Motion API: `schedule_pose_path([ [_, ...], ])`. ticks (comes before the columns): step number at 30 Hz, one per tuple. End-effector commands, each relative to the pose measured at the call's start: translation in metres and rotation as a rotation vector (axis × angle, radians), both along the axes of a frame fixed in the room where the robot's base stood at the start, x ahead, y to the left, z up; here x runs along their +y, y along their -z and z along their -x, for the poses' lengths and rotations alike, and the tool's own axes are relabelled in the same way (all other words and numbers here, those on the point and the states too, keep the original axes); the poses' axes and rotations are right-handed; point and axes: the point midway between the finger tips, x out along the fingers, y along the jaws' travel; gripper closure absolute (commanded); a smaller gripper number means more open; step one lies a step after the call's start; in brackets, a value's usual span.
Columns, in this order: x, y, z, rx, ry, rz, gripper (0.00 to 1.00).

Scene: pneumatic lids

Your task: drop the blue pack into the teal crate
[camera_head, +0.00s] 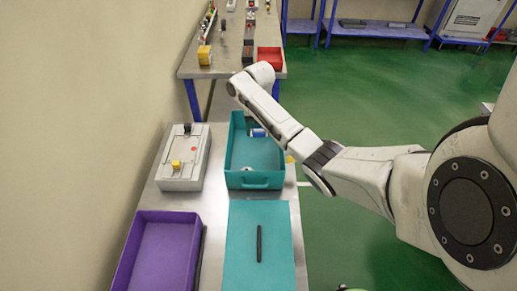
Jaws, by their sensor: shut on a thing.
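The teal crate (232,150) stands open on the metal bench in the middle, with its handle side towards me. A small blue and white block, the blue pack (258,132), shows over the far half of the crate, just below my forearm. My gripper (250,118) is mostly hidden behind my forearm, over the crate's far part. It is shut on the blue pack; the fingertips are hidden. I cannot tell how high the pack is above the crate floor. A small pale round thing (247,168) lies inside the crate near its front wall.
A grey fixture (184,160) with a yellow knob stands left of the crate. A purple bin (155,250) and a teal mat (275,230) with a dark bar (259,243) are nearer. A red bin (269,57) stands on the far bench. Green floor lies right.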

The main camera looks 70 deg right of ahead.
Motion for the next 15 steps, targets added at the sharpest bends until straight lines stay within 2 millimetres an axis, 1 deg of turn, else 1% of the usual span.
schedule_pose_path([
  [5,-0.0001,-0.0007,-0.0001,0.000,0.000,0.000,0.62],
  [6,-0.0001,-0.0008,-0.0001,0.000,0.000,0.000,0.30],
  [12,-0.0001,-0.0008,-0.0001,0.000,0.000,0.000,0.11],
  [15,0.0001,-0.0007,-0.0002,0.000,0.000,0.000,0.03],
])
